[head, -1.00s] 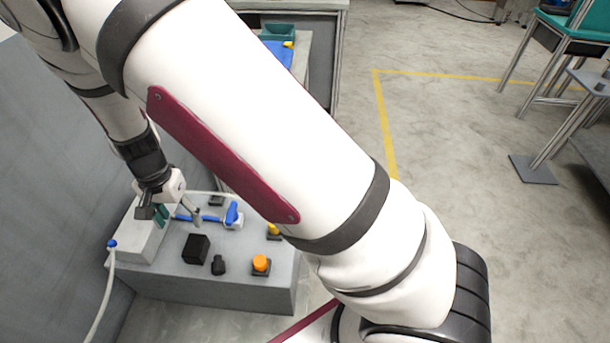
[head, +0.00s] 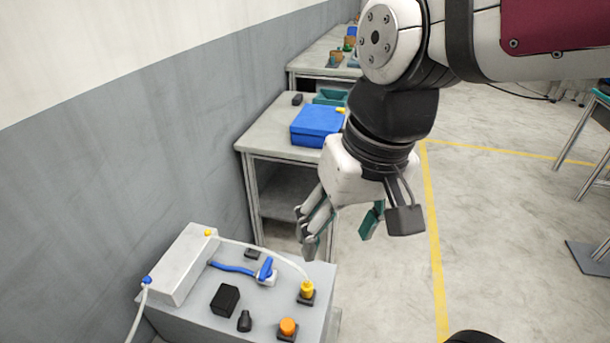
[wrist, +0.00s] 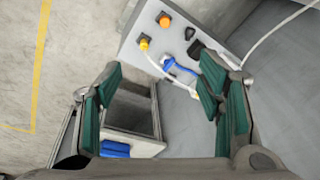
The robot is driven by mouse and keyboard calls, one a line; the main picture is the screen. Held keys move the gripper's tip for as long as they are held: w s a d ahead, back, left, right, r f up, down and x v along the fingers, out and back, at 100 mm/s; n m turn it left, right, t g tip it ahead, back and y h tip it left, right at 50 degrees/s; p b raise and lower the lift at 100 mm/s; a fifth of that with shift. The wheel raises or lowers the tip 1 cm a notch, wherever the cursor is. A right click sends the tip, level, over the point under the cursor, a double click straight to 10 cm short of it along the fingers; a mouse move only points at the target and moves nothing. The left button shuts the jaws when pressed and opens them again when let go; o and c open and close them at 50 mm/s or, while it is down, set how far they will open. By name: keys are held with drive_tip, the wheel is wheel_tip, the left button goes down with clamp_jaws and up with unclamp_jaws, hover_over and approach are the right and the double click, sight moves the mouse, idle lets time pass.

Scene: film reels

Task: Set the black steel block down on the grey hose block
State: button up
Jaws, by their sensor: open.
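The black steel block (head: 225,300) sits on the low grey table, just in front of the hose block. The grey hose block (head: 187,265) is a long light-grey box along the table's wall side, with a blue and a yellow fitting and a bare middle top. My gripper (head: 343,240) is open and empty, in the air to the upper right of both. In the wrist view my open fingers (wrist: 160,100) frame a shelf beyond; the black block (wrist: 196,49) shows near the right finger. That finger seems to hide most of the hose block.
The low table also carries a blue-handled valve (head: 266,271), an orange button (head: 288,328), a yellow fitting (head: 307,290) and a black knob (head: 244,321). A white hose arcs over its far side. A workbench with a blue case (head: 318,127) stands behind. Open floor lies right.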

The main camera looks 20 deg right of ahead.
drive_tip(key=s+d+n+h, duration=0.1)
drive_tip(key=s+d, duration=0.1)
drive_tip(key=s, duration=0.4)
drive_tip(key=shift+d+t, duration=0.25)
drive_tip(key=shift+t, duration=0.05)
drive_tip(key=shift+r, duration=0.1)
wheel_tip(320, 180, up, 8)
drive_tip(key=t+p, duration=0.1)
drive_tip(key=p, duration=0.5)
drive_tip(key=shift+t, duration=0.3)
drive_tip(key=shift+w, duration=0.15)
